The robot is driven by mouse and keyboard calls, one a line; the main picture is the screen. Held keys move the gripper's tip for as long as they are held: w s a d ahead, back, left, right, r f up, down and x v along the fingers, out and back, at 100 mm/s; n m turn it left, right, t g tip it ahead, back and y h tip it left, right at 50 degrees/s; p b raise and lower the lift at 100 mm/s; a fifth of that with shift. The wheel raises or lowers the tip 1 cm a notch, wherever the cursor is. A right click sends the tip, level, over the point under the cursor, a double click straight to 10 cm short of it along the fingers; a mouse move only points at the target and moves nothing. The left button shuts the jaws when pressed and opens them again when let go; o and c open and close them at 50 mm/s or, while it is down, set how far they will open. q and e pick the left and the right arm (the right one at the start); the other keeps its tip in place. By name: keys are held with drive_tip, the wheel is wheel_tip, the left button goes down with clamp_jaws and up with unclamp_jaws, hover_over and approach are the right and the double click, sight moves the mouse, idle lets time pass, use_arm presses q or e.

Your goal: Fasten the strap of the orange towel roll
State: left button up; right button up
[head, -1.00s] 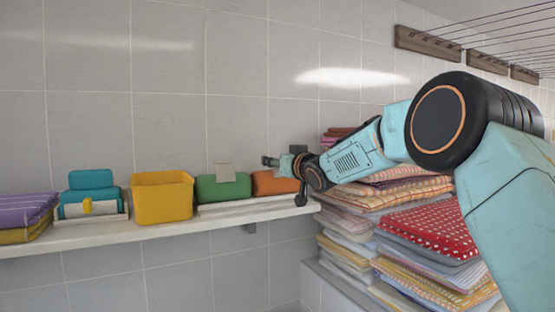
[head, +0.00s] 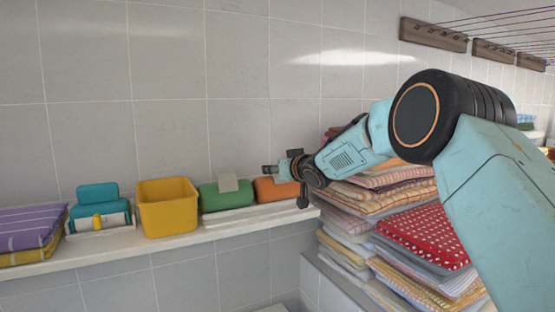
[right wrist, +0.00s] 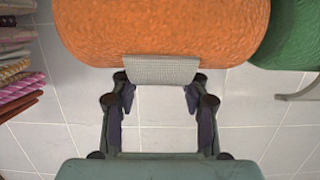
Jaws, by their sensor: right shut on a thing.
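The orange towel roll (head: 270,190) lies on the shelf at the right of the row, partly behind my right gripper. In the right wrist view the roll (right wrist: 165,28) fills the top middle. Its grey strap end (right wrist: 162,69) sticks out from the roll, between the two fingertips. My right gripper (right wrist: 160,76) is shut on this strap end, across its width. In the head view the right gripper (head: 272,168) is small, above the roll, and the strap cannot be made out. My left gripper is not in view.
A green roll (head: 212,199) with a raised strap flap (head: 228,182) lies just left of the orange one. Stacked towels (head: 425,236) rise at the right. The tiled wall backs the shelf (head: 140,241).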

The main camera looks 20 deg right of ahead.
drive_tip(key=shift+f, duration=0.1)
idle(0.3)
drive_tip(key=o, duration=1.2)
drive_tip(key=shift+s, duration=0.1)
drive_tip(key=v, duration=1.2)
